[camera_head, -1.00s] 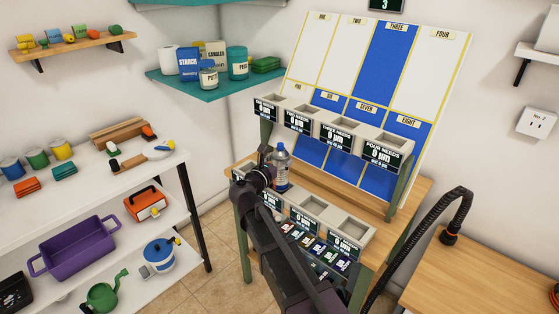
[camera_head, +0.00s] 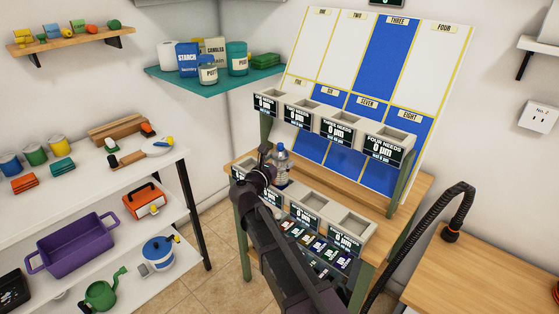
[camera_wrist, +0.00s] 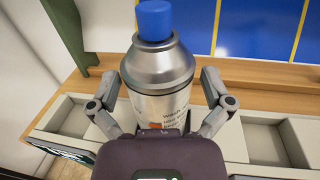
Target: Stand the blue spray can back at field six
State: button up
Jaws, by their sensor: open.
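The blue spray can (camera_head: 281,166) stands upright at the lower row of trays (camera_head: 346,222), toward its left side. In the wrist view the can (camera_wrist: 158,75) shows a blue cap, a silver shoulder and a printed label; its lower part is hidden behind my gripper's body. My gripper (camera_wrist: 158,105) is open, with one finger on each side of the can. I cannot tell whether the fingers touch it. In the head view my gripper (camera_head: 268,165) is beside the can, partly hidden by my arm. The field marked six (camera_head: 329,97) is a blue panel on the back board.
An upper row of empty trays (camera_head: 346,121) with dark number signs runs above and behind the can. Empty tray compartments (camera_wrist: 268,142) lie to the can's right. A white shelf (camera_head: 110,175) with pots and tools stands left, and a wooden table (camera_head: 480,270) right.

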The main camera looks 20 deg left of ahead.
jog(key=shift+s, duration=0.15)
jog(key=v, duration=1.1)
jog(key=shift+s+a, duration=0.25)
jog(key=shift+s, duration=0.1)
